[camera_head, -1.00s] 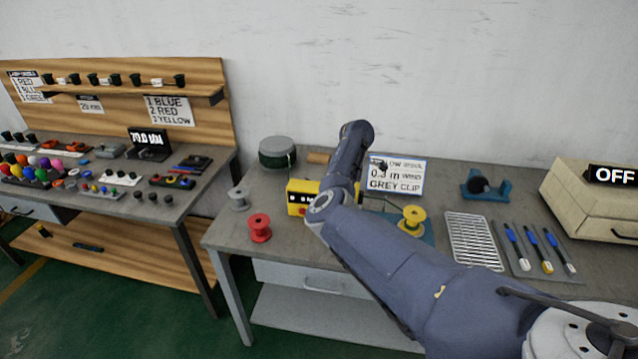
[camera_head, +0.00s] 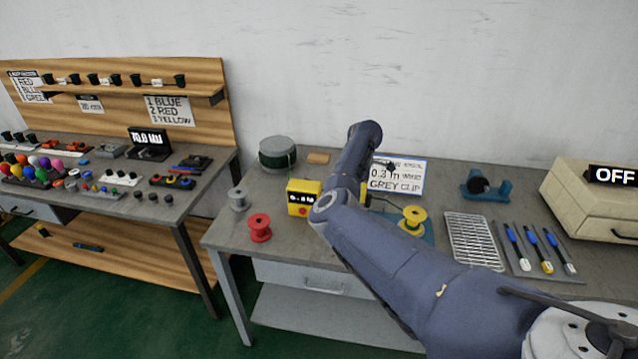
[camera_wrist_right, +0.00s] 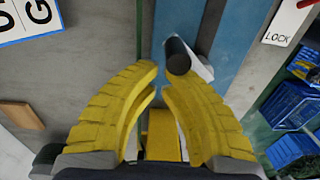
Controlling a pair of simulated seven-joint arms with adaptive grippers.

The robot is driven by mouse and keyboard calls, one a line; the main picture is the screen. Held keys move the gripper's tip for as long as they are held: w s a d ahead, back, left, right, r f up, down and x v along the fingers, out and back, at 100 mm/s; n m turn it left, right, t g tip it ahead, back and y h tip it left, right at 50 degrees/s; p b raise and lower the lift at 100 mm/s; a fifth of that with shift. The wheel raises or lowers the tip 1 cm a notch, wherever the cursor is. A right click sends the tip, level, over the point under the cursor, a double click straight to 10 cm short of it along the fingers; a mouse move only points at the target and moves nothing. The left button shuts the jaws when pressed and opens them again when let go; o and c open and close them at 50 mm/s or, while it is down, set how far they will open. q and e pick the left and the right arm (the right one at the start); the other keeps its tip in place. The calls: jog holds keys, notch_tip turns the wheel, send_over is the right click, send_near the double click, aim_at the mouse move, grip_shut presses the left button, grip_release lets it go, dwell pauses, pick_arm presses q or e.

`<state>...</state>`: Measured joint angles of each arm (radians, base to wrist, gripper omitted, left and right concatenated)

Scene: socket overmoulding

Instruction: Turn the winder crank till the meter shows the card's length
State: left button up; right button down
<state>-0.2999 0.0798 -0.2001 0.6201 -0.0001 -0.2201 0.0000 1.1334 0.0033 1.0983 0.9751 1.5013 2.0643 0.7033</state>
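The yellow meter (camera_head: 303,197) stands on the grey bench in the head view. Its dark display is lit, but its digits are too small to read surely. The card (camera_head: 398,176) behind my right arm reads 0.3 m and grey clip, its top line partly covered. A dark cylindrical knob (camera_wrist_right: 178,56), apparently the crank handle, shows in the right wrist view over a blue strip. My right gripper (camera_wrist_right: 161,78) has its yellow fingers apart by a narrow gap, with the knob just beyond the right fingertip. Contact is unclear. My right arm hides most of the winder in the head view.
A yellow spool (camera_head: 412,218) sits right of my arm, and a red spool (camera_head: 260,228) and grey spool (camera_head: 238,199) sit left of the meter. A green wire drum (camera_head: 277,154) stands behind. A metal rack (camera_head: 473,241) and several blue-handled tools lie to the right.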

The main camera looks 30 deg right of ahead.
dwell(0.3)
jog(key=shift+w+a+r, duration=0.1)
jog(key=shift+w+a, duration=0.3)
jog(key=shift+w, duration=0.1)
notch_tip(320, 180, up, 7)
dwell(0.9)
dwell(0.3)
